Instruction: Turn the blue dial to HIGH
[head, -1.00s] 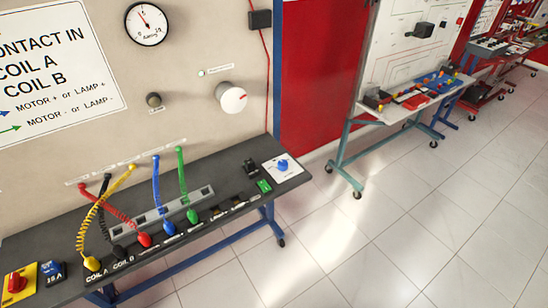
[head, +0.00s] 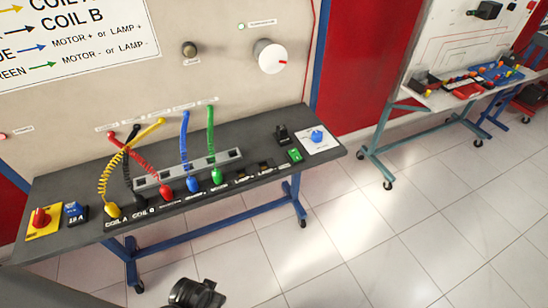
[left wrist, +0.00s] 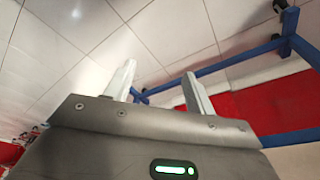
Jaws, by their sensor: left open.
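The blue dial (head: 317,136) sits on a white plate (head: 330,143) at the right end of the black bench top in the head view. Its pointer and labels are too small to read. My left gripper (left wrist: 160,88) shows in the left wrist view with its two pale fingers apart and nothing between them. Behind the fingers are floor tiles and blue frame bars; the dial is not seen there. In the head view, a dark piece that looks like part of my arm shows at the bottom edge, well below the bench. My right gripper is not in view.
Left of the dial are a black switch (head: 282,134) and a green rocker (head: 295,156). Coiled leads, including a green one (head: 211,145), rise from the bench to the panel. A white knob (head: 270,57) juts from the panel above. Tiled floor in front and right is clear.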

